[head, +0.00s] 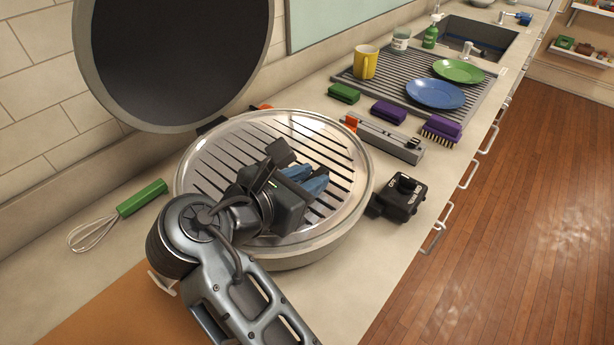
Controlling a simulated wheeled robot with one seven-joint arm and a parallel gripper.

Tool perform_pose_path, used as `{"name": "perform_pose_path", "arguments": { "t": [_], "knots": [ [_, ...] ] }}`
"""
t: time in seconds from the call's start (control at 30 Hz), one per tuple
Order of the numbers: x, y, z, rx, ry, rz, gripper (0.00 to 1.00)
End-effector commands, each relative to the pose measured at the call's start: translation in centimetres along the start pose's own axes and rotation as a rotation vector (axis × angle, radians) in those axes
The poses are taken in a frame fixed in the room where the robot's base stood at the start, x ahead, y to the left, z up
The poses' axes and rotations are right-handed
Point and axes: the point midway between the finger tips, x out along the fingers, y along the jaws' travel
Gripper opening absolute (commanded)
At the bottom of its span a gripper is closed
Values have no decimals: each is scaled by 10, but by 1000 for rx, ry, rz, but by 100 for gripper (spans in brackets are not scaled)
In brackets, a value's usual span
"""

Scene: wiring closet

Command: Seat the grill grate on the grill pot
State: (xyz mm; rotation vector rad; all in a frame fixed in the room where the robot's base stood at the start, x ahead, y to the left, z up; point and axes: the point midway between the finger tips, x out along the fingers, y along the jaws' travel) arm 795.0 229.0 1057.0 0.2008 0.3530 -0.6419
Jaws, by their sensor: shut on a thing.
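The grill grate (222,160) is a round silver disc with long slots. It lies over the mouth of the grill pot (330,238), a wide round silver vessel on the counter. The grate looks about level and roughly centred within the pot's rim; whether it rests fully all round I cannot tell. My gripper (316,182), with blue fingers, is over the middle-right part of the grate and shut on it. The exact grip point is hidden by the gripper body, and my arm covers the grate's near left part.
A large dark round lid (180,60) stands raised behind the pot. A whisk (120,215) lies left. A black control box (400,197) sits close at right, with a grey bar tool (385,137), brushes and a dish rack (400,92) beyond. Little counter is free around the pot.

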Motion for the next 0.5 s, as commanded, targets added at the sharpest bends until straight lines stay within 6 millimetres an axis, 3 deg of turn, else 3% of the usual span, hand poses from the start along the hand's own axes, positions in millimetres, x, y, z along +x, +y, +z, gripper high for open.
{"name": "perform_pose_path", "arguments": {
  "t": [0.5],
  "knots": [
    [2, 0, -5, 2, -1, 1, 0]
  ]
}}
